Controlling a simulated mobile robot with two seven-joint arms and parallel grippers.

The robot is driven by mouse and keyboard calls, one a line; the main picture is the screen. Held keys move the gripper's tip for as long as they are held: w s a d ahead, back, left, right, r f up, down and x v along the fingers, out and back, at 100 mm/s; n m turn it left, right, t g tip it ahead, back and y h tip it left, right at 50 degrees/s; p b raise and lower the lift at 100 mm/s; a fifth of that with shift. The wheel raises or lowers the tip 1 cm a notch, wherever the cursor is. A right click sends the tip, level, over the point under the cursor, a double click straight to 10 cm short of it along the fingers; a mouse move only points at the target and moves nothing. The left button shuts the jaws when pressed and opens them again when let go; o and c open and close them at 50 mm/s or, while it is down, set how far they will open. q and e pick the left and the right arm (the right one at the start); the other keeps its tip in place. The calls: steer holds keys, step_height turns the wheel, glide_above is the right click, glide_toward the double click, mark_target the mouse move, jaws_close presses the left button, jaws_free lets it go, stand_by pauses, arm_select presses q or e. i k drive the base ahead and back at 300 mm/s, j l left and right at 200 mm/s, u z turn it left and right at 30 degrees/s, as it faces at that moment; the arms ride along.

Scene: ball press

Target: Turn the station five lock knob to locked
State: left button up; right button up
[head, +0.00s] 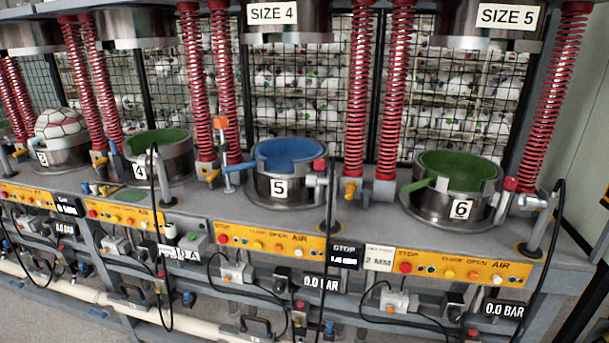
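Station five is the steel cup with a blue lining (290,152) and a white label reading 5 (279,188). Neither gripper is in view.
Station six (455,185), green-lined, stands right; station four (160,155), green-lined, stands left. Red springs (359,90) flank the presses. Black cables (330,205) hang in front of the bench.

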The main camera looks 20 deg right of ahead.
mark_target(318, 162)
steer(key=k+l, duration=0.3)
steer(key=l, duration=0.15)
steer(key=k+l, duration=0.55)
steer(key=l, duration=0.3)
steer(key=z, duration=0.35)
steer(key=i+j+z, duration=0.2)
steer(key=z, duration=0.25)
steer(key=i+j+z, duration=0.1)
steer(key=j+z, duration=0.3)
steer(key=i+j+z, duration=0.15)
steer(key=j, duration=0.3)
steer(key=j+z, duration=0.1)
steer(key=j, duration=0.35)
steer(key=i+j, duration=0.1)
steer(key=j, duration=0.3)
steer(key=i+j, duration=0.1)
steer(key=j, duration=0.3)
